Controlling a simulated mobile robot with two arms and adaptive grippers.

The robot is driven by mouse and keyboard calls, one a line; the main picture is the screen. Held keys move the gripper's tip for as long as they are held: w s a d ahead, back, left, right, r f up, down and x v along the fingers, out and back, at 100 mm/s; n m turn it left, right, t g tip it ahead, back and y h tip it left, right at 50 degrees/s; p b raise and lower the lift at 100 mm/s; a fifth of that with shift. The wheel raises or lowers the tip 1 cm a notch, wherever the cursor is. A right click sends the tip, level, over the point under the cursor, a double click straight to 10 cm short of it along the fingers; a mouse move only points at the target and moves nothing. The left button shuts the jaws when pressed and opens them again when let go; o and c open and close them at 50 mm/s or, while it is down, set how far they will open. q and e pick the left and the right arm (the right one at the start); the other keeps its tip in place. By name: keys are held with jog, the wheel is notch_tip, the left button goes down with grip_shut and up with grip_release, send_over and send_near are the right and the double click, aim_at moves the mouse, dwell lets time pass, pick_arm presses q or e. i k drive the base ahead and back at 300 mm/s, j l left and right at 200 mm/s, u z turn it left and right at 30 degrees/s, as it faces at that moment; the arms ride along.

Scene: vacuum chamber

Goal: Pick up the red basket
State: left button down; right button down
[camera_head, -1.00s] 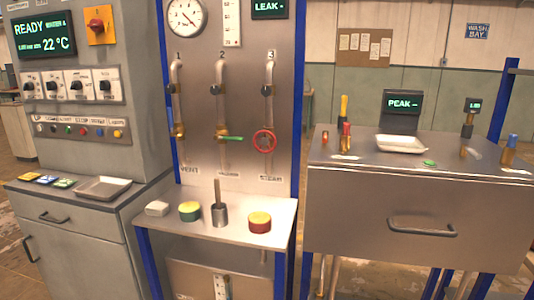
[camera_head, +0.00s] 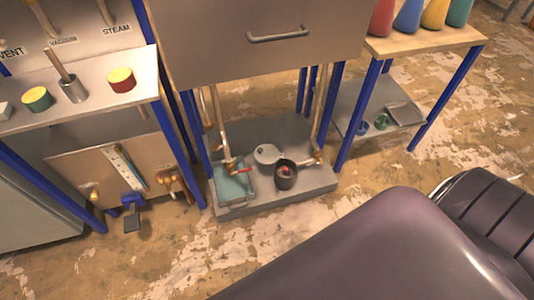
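I see no red basket in the head view. A small dark round pot (camera_head: 285,178) with something red inside stands on the low grey platform (camera_head: 305,205) under the steel cabinet. I cannot tell whether it is the basket. Neither of my grippers is in view.
The steel cabinet (camera_head: 215,45) stands above the platform, with blue legs around it. A round grey disc (camera_head: 267,154) and a teal pad (camera_head: 233,187) lie near the pot. A side shelf (camera_head: 352,112) holds small items. Worn floor (camera_head: 445,150) is open at right.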

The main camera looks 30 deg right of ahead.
aim_at(285, 171)
jog(key=z, duration=1.15)
jog(key=i+j+z, duration=0.2)
jog(key=i+j, duration=0.15)
jog(key=j, duration=0.3)
